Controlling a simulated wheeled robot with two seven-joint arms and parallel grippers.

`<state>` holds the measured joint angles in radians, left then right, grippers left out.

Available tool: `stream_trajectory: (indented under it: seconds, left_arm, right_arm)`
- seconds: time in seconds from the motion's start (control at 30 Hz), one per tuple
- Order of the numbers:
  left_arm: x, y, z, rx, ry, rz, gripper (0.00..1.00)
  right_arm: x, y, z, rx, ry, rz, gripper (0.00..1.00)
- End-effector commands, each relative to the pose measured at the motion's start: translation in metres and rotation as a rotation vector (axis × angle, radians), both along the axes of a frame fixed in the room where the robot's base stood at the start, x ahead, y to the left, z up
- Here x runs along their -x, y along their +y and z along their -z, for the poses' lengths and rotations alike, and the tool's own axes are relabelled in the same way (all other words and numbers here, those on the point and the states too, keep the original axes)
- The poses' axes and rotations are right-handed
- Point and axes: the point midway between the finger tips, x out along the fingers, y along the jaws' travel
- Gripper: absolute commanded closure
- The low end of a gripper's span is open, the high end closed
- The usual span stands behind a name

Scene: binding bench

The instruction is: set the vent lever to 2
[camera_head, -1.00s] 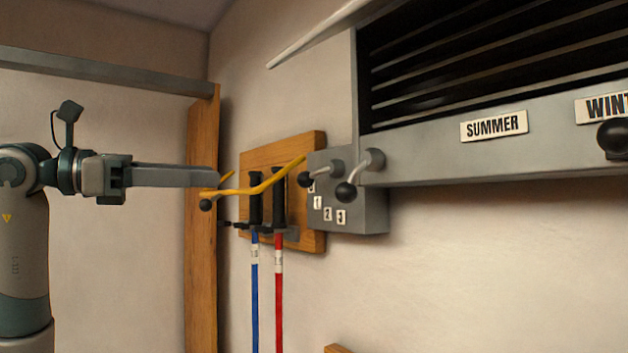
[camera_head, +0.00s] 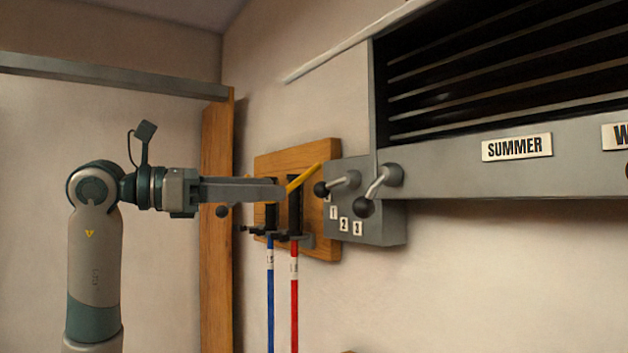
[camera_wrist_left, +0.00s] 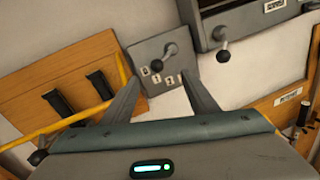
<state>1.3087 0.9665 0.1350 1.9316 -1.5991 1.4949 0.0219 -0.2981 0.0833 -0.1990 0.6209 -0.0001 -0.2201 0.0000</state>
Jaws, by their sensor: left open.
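The vent lever (camera_head: 345,181) is a short grey arm with a black knob, on a grey box (camera_head: 385,232) marked 1, 2 and 3. In the head view its knob hangs left, above the 1, partly covering another label. In the left wrist view the lever (camera_wrist_left: 164,56) points down-left, toward the left end of the label row. My left gripper (camera_head: 283,190) comes in from the left, apart from the lever and short of it. In the left wrist view its fingers (camera_wrist_left: 165,97) are spread, with nothing between them and the box beyond. My right gripper is out of view.
A second black-knobbed lever (camera_head: 382,182) sits close right, on the louvre panel labelled SUMMER. A yellow bar (camera_head: 304,177) crosses before a wooden board (camera_head: 325,150) with black handles and blue and red hoses. A wooden post (camera_head: 216,270) stands left.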

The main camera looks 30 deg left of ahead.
Motion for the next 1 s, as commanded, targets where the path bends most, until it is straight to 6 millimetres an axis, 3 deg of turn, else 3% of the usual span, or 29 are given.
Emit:
stream_trajectory:
  seconds: [0.3, 0.5, 1.0]
  left_arm:
    - [-0.048, -0.033, -0.004, 0.002, 0.001, 0.004, 0.46]
    - [-0.070, -0.048, -0.003, 0.000, 0.000, 0.003, 0.46]
    - [-0.081, -0.054, 0.000, 0.001, -0.001, 0.000, 0.46]
  right_arm:
    - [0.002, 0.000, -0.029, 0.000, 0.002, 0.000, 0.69]
    - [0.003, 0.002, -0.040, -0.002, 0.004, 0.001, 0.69]
    - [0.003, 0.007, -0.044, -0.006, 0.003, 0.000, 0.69]
